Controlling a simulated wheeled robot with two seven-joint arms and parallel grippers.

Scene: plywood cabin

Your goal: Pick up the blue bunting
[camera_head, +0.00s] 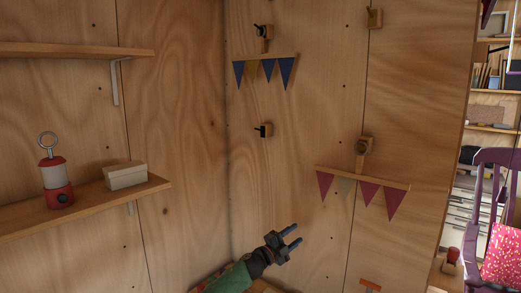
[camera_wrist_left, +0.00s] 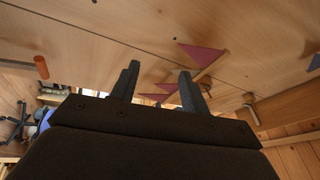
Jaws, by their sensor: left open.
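The blue bunting (camera_head: 269,68) hangs on the plywood wall at upper middle in the head view. It has blue flags and a yellowish one under a wooden bar. My left gripper (camera_head: 297,235) is open and empty, low in front of the wall, well below the blue bunting. Its two fingers also show in the left wrist view (camera_wrist_left: 160,68), apart, with nothing between them. My right gripper is not in view.
A second bunting (camera_head: 369,192) with dark red flags hangs lower right. Small wall fixtures (camera_head: 264,130) stick out nearby. A shelf (camera_head: 90,205) at left holds a red lantern (camera_head: 57,185) and a pale box (camera_head: 125,176). A purple chair (camera_head: 485,205) stands at right.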

